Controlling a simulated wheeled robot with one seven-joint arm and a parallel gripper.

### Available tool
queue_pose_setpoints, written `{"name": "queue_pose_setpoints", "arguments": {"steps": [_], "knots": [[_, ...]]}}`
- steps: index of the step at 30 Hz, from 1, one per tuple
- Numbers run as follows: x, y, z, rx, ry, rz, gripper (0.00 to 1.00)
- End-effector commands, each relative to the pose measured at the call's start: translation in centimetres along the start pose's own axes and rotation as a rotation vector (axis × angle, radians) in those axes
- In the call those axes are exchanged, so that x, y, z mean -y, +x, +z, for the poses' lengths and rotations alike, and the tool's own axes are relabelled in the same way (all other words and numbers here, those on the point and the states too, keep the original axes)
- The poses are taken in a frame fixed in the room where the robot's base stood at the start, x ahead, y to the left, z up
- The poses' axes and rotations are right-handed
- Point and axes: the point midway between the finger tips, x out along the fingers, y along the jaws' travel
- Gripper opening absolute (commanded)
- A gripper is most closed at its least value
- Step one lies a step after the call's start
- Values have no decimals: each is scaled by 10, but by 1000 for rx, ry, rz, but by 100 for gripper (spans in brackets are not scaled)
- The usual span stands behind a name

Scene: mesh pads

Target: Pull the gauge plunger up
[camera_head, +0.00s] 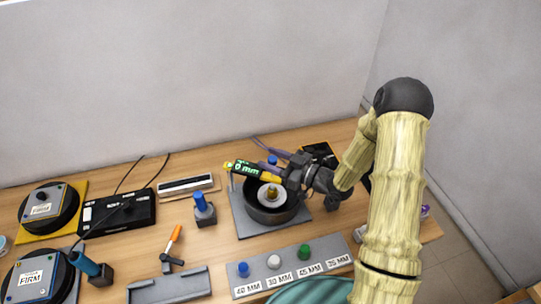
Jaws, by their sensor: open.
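My gripper (285,175) is open, above the right part of a dark round pot-like fixture (264,215) on a grey base plate. A gauge (243,168) with a green display that reads "0 mm" shows just left of my gripper, at the fixture's upper left. A small brass-coloured knob (271,192) stands inside the fixture, below my fingers. I cannot tell which part is the plunger, or whether my fingers touch anything. My gripper hides part of the gauge and the fixture's right rim.
A blue-topped post (203,208) stands left of the fixture. A labelled grey strip (292,270) with blue, white and green knobs lies in front. A grey cradle (168,284) and an orange-handled tool (174,240) are at front left. Two "FIRM" pads are far left.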

Motion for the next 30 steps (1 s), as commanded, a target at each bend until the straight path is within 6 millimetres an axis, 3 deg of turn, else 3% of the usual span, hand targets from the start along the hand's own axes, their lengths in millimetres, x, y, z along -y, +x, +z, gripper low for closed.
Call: {"name": "queue_pose_setpoints", "arguments": {"steps": [9,16,30], "knots": [[-4,-1,1,0,1,10,47],[-7,-4,1,1,0,18,2],[-3,0,-16,3,-2,7,0]]}}
